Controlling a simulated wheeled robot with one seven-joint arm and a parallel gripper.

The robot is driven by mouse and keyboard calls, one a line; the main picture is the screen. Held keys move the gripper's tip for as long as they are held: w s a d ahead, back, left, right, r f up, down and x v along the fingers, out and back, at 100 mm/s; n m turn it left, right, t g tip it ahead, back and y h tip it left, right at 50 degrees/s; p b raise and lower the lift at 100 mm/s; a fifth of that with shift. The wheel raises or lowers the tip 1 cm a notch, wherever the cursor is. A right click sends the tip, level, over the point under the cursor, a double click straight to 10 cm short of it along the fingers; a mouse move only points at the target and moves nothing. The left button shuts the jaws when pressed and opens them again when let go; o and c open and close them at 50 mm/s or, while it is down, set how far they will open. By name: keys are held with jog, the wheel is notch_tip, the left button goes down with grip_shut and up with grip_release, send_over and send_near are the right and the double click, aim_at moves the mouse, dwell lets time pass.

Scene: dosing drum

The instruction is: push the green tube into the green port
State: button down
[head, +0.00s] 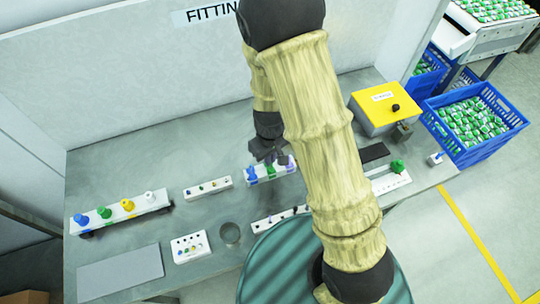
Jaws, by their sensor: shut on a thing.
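My gripper (269,156) is small in the head view, pointing down over a white rack (292,161) at the middle of the bench. The green tube (271,170) shows as a small green piece just under the fingertips, between a blue piece on its left and a purple one on its right. The jaws appear shut on it; whether it still sits in the rack I cannot tell. A green fitting (104,213) stands on a white bar at the left, between blue and yellow ones. I cannot tell which piece is the green port.
A small strip (208,188) and a white block with holes (191,247) lie left of my gripper. A dark round cup (230,233) stands near the front. A yellow box (384,108) is at the right. My arm hides part of the bench.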

jog(key=shift+f+b, duration=0.8)
jog(key=shift+f, duration=0.2)
dwell(0.3)
jog(key=c, duration=1.5)
grip_release()
jog(key=shift+r, duration=0.1)
notch_tip(320, 180, up, 17)
jog(key=shift+r+p, duration=0.15)
jog(key=shift+p, duration=0.15)
